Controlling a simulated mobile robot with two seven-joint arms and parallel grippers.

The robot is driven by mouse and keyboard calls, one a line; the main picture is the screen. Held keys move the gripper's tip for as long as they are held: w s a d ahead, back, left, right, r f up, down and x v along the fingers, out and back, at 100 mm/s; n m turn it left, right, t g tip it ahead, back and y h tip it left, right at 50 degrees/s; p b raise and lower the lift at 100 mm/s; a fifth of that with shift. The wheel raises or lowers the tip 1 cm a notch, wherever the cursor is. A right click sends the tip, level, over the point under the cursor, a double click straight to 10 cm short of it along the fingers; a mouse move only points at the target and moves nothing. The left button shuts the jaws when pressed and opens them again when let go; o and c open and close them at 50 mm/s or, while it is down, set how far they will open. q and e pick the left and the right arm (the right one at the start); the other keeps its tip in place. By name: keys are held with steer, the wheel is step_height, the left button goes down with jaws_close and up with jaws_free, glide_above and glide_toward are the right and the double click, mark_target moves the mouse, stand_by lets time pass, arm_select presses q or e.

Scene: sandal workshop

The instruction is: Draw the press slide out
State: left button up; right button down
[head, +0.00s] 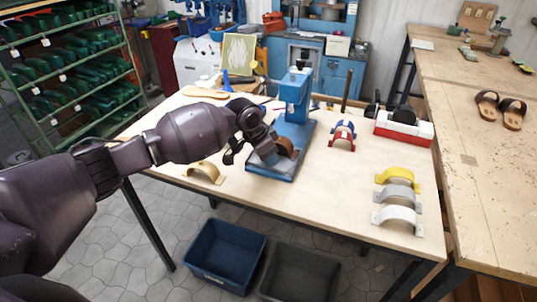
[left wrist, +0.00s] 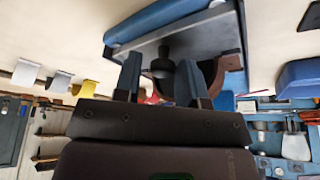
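The blue press (head: 295,95) stands on the table with a low blue-edged bed at its foot. The press slide (left wrist: 190,42) shows in the left wrist view as a grey plate with a blue edge and a dark round knob (left wrist: 163,52). A brown curved piece (head: 284,147) sits at the press bed, and it also shows in the left wrist view (left wrist: 229,66). My left gripper (left wrist: 162,84) is open, its fingers on either side of the knob with gaps visible. In the head view the hand hides part of the bed. My right gripper is not in view.
A tan arch (head: 205,171) lies left of the press. Red and blue arches (head: 342,136) stand to its right. Yellow, grey and white arches (head: 398,195) line the right edge. Blue (head: 224,256) and grey (head: 300,276) bins are on the floor. The front middle of the table is clear.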

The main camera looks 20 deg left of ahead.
arm_select(q)
steer(key=v, duration=1.1)
stand_by(0.3)
steer(key=w+d+r+t+h, duration=0.2)
steer(key=w+d+r+t, duration=0.2)
steer(key=w+r+t, duration=0.25)
steer(key=s+f+n+t, duration=0.1)
steer(key=s+f+t, duration=0.1)
steer(key=s+f, duration=0.2)
steer(key=s+f+t, duration=0.2)
steer(key=s+f, duration=0.2)
steer(key=f, duration=0.1)
steer(key=s+a+f+n+t, duration=0.1)
steer(key=s+f+t, duration=0.1)
steer(key=s+f, duration=0.2)
steer(key=shift+s+f+n, duration=0.2)
steer(key=shift+f+n, duration=0.1)
steer(key=s+a+f+n+g+y, duration=0.2)
steer(key=s+a+f+n, duration=0.1)
steer(key=s+f, duration=0.6)
steer(key=s+a+f+n+g+y, duration=0.1)
steer(key=s+a+f+n+y, duration=0.1)
steer(key=s+f, duration=0.8)
steer(key=s+a+y, duration=0.1)
steer(key=s+a, duration=0.1)
steer(key=s, duration=0.3)
steer(key=shift+s+n+g, duration=0.2)
steer(key=shift+n+g, duration=0.15)
steer(key=shift+n, duration=0.05)
